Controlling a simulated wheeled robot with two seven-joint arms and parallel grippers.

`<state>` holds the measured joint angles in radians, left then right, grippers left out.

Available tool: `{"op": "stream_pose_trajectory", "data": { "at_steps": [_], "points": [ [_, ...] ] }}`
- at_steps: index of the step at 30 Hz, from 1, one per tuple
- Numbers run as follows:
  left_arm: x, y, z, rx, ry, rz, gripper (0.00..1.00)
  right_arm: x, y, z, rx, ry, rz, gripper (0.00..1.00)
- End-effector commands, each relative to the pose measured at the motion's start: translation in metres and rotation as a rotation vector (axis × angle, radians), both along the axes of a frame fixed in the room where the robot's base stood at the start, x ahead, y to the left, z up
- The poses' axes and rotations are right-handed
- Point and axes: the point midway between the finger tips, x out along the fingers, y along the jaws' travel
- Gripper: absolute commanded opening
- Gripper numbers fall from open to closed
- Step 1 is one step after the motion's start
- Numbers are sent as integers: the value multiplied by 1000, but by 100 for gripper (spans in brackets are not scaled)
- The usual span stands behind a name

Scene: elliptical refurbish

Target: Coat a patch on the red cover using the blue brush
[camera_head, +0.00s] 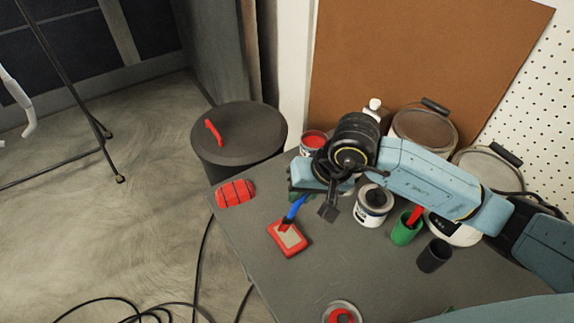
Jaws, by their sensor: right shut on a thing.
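The red cover (302,246) lies on the grey table, a small red block shape with a pale tan patch on its top. The blue brush (294,208) is tilted over it, its lower end at the upper edge of the tan patch; I cannot tell whether it touches. My right gripper (312,201) comes in from the right and is shut on the blue brush's upper part. The wrist hides the top of the brush. My left gripper is not in view.
A red ribbed item (236,193) lies at the table's left edge. A red-topped can (314,140), a white can (371,211), a green cup (404,232) and a dark cup (434,256) stand around the arm. A dark bin (240,130) stands beyond the table.

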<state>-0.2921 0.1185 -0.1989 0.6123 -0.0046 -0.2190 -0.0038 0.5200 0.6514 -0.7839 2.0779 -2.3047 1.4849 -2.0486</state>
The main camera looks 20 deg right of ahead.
Motion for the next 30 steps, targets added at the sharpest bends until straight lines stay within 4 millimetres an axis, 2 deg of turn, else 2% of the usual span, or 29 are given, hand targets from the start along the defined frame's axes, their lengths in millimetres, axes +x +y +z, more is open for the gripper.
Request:
{"op": "stream_pose_trajectory", "data": {
  "at_steps": [4, 6, 7, 10, 21, 30],
  "points": [
    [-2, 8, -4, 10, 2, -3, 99, 3, 1, -1, -1, -2, -9, 0],
    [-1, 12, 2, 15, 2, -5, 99, 3, 0, 8, -2, -2, -9, 0],
    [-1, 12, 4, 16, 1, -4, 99, 2, 0, -2, -1, 6, -12, 0],
    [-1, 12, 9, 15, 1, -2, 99, 3, 0, 12, 1, -2, -11, 0],
    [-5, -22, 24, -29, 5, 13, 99, 2, -2, 46, 0, -1, -17, 0],
    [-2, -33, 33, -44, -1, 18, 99, 1, -3, 66, 2, -1, -19, 0]
  ]
}}
